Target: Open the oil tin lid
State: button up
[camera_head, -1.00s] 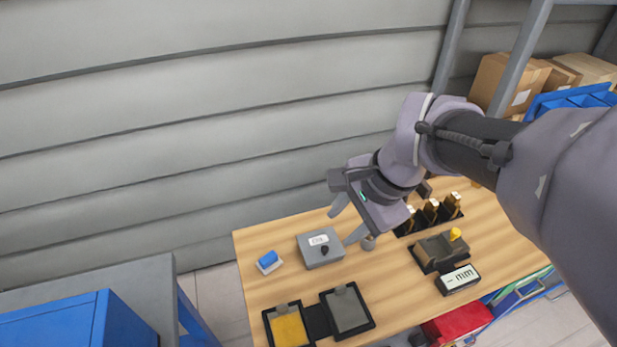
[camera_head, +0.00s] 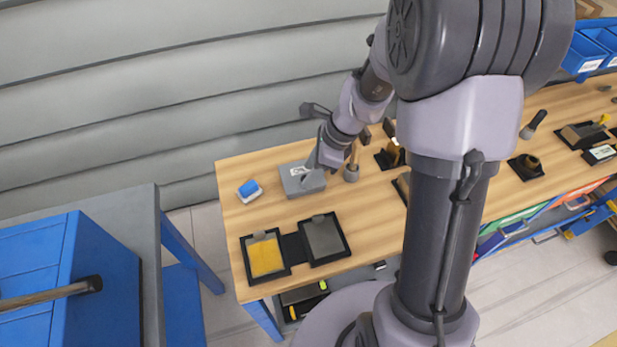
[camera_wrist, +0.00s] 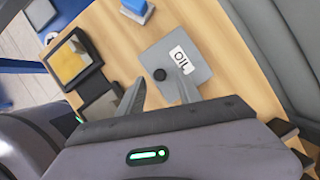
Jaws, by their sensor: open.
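The oil tin (camera_head: 291,180) is a flat grey box with a white label on the wooden bench, and its lid looks shut. In the wrist view the tin (camera_wrist: 199,80) shows its "OIL" label (camera_wrist: 181,59) and a black round knob (camera_wrist: 159,74) on the lid. My gripper (camera_head: 306,176) is open above the tin in the head view and partly hides it. In the wrist view my gripper (camera_wrist: 158,88) has its two fingers apart, pointing at the tin near the knob. The fingers hold nothing, and I cannot tell whether they touch the lid.
A blue-topped block (camera_head: 249,190) stands left of the tin. A yellow pad tray (camera_head: 264,256) and a grey pad tray (camera_head: 325,239) lie in front. A small grey cup (camera_head: 351,173) stands right of the tin. A blue cabinet (camera_head: 100,262) stands at the left.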

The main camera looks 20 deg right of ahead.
jog(key=shift+w+a+f, duration=0.1)
jog(key=shift+a+f, duration=0.15)
jog(key=shift+f, duration=0.4)
jog(key=shift+c, duration=0.4)
grip_shut()
dwell(0.5)
